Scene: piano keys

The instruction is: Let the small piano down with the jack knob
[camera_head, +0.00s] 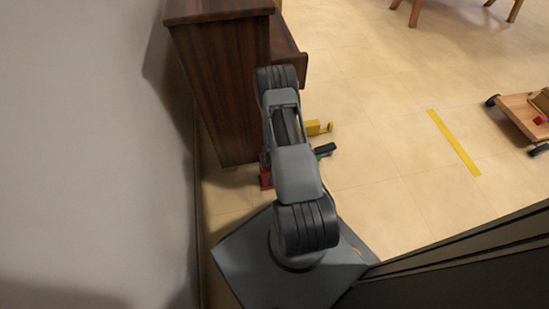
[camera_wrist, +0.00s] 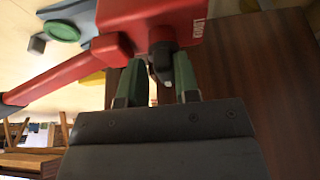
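The small piano (camera_head: 225,85) is dark brown wood and stands along the wall at upper left; its dark wooden side fills the right of the wrist view (camera_wrist: 255,85). A red jack (camera_head: 265,178) is low beside it, mostly hidden by my arm. In the wrist view the red jack body (camera_wrist: 200,20) carries a label that seems to read "LOWER".
A red bar (camera_wrist: 60,80) runs from the jack to the left. A yellow part (camera_head: 318,127) lies beside the piano. A yellow strip (camera_head: 455,143) marks the tiled floor. A wooden dolly (camera_head: 525,115) is at right. The floor between is clear.

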